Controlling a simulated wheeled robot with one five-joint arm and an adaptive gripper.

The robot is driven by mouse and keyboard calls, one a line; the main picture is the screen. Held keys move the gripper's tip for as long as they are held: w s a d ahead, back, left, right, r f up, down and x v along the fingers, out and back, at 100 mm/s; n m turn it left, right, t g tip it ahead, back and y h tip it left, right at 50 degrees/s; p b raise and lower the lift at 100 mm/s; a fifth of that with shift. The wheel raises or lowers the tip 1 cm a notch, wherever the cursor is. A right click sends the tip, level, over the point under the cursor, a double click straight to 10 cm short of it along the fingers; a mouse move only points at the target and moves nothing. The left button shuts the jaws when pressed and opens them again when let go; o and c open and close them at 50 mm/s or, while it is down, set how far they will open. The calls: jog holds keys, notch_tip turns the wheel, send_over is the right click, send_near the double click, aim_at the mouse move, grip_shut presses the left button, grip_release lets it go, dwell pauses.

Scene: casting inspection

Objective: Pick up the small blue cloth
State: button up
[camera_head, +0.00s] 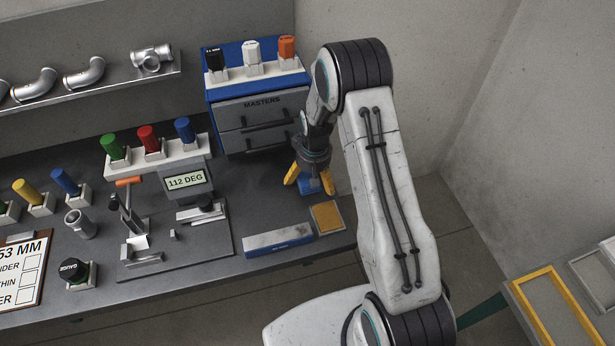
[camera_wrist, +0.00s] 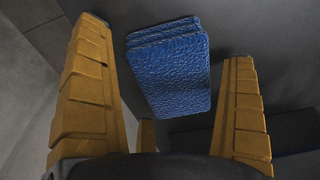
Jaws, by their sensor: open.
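The small blue cloth (camera_wrist: 175,72) is folded in layers and lies on the dark bench top. In the wrist view it sits between the two yellow fingers of my gripper (camera_wrist: 165,85), with a gap on each side. My gripper is open and points down at the cloth near the right end of the bench. The height of the fingertips above the bench is hard to tell.
Close by are a yellow-tan pad (camera_head: 327,217) and a long blue-and-grey block (camera_head: 278,239). The blue MASTERS cabinet (camera_head: 262,118) stands behind my gripper. A gauge stand with a display (camera_head: 187,181) is to the left. The bench's right edge is near.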

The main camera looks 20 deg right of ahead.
jog(key=shift+c, duration=0.2)
jog(key=c, duration=1)
jog(key=shift+r, duration=0.2)
jog(key=shift+r, duration=0.45)
jog(key=r+b, duration=0.1)
jog(key=r, duration=0.2)
jog(key=shift+s, duration=0.2)
jog(key=s+r+b, duration=0.2)
jog(key=s, duration=0.1)
jog(key=s+d+r+b, duration=0.1)
jog(key=s+r+b, duration=0.1)
jog(key=s, duration=0.2)
jog(key=s+d+r+b, duration=0.1)
jog(key=s+r+b, duration=0.1)
jog(key=s, duration=0.2)
jog(key=shift+d+r+b, duration=0.25)
jog(key=shift+r+b, duration=0.05)
jog(key=shift+r, duration=0.05)
